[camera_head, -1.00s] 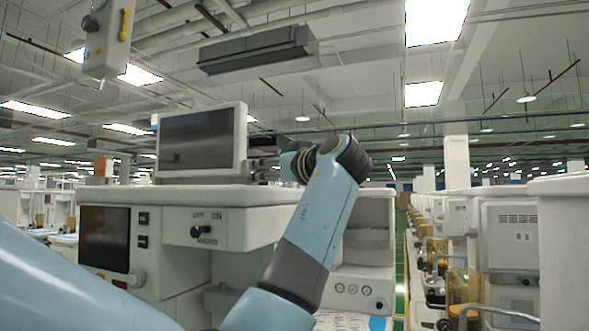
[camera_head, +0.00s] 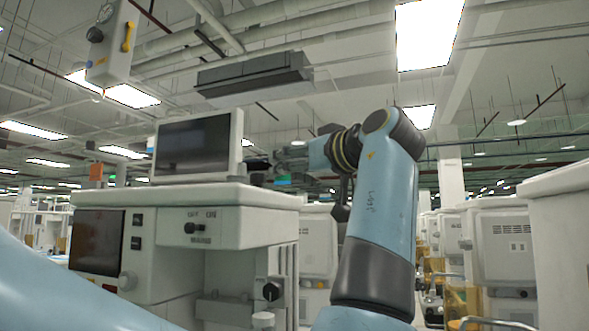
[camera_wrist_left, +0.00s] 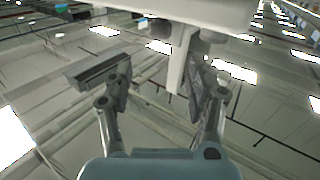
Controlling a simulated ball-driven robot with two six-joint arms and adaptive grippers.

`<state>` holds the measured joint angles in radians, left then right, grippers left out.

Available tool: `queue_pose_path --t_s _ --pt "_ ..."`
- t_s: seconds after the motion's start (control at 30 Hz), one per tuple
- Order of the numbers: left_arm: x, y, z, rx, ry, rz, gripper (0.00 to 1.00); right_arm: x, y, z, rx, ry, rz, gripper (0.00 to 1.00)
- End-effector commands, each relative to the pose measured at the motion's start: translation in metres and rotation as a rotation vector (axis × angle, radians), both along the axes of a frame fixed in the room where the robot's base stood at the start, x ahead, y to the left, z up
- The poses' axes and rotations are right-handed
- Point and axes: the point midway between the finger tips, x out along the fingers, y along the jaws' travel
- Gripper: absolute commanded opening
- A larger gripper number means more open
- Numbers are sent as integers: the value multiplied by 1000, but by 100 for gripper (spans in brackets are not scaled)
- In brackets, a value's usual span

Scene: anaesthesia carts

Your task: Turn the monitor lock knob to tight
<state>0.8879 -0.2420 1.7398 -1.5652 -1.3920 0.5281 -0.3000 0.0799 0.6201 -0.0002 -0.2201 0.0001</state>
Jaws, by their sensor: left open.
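The monitor (camera_head: 193,147) has a dark screen and a pale frame and stands on top of the white cart (camera_head: 225,194). My left gripper (camera_head: 268,165) is just right of the monitor's right edge, pointing left, small and partly blended with dark parts there. In the left wrist view my left gripper (camera_wrist_left: 165,98) has its two fingers apart. A pale upright bar (camera_wrist_left: 180,60) shows between and beyond the fingertips, below a broad white surface (camera_wrist_left: 200,10). I cannot clearly make out the lock knob or whether a finger touches it. My right gripper is not in view.
The cart front has an OFF/ON panel with a dark switch (camera_head: 190,228), a dark screen (camera_head: 97,241) and a dark round knob (camera_head: 271,291). More machines line the aisle at right. A white cart (camera_head: 555,186) is close at the right edge.

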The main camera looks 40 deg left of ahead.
Motion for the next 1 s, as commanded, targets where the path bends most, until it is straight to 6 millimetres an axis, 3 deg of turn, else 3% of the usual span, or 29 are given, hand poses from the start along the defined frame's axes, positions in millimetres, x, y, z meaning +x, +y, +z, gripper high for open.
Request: queue_pose_path --t_s 0.23,0.47,0.8,1.0 --pt "16 0 -18 -21 22 109 56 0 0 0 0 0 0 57" --pt "26 13 2 7 26 182 56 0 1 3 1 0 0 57" --pt "31 77 4 8 27 182 56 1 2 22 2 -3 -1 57" --pt "35 104 2 7 27 179 56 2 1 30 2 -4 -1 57"
